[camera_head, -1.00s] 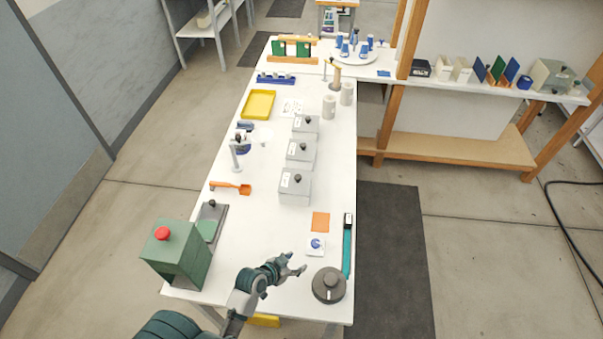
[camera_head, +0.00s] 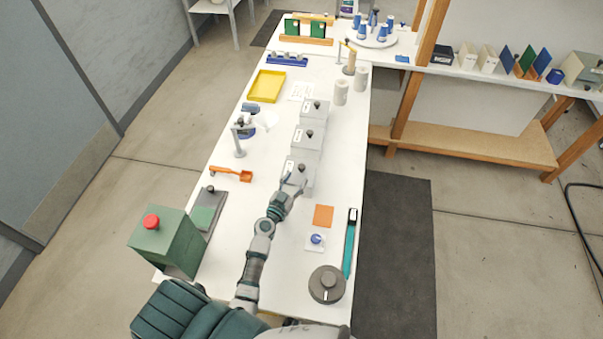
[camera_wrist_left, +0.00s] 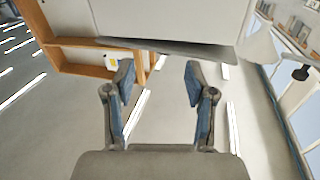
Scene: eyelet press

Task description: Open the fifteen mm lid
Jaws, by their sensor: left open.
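Three grey-white boxes with dark round knobs on their lids stand in a row on the white table: the far box (camera_head: 316,107), the middle box (camera_head: 308,138) and the near box (camera_head: 308,176). All the lids appear to be on. Their small labels are too small to read, so I cannot tell which is the fifteen mm one. My left gripper (camera_head: 291,182) is open and empty at the near box, hiding part of its front; I cannot tell whether they touch. In the left wrist view its open fingers (camera_wrist_left: 160,82) have nothing between them. My right gripper is not in view.
A green box with a red button (camera_head: 152,222) stands at the near left. An orange square (camera_head: 323,215), a teal tool (camera_head: 350,245) and a dark round object (camera_head: 327,284) lie at the near right. An orange tool (camera_head: 232,174) and yellow tray (camera_head: 266,87) lie left of the boxes.

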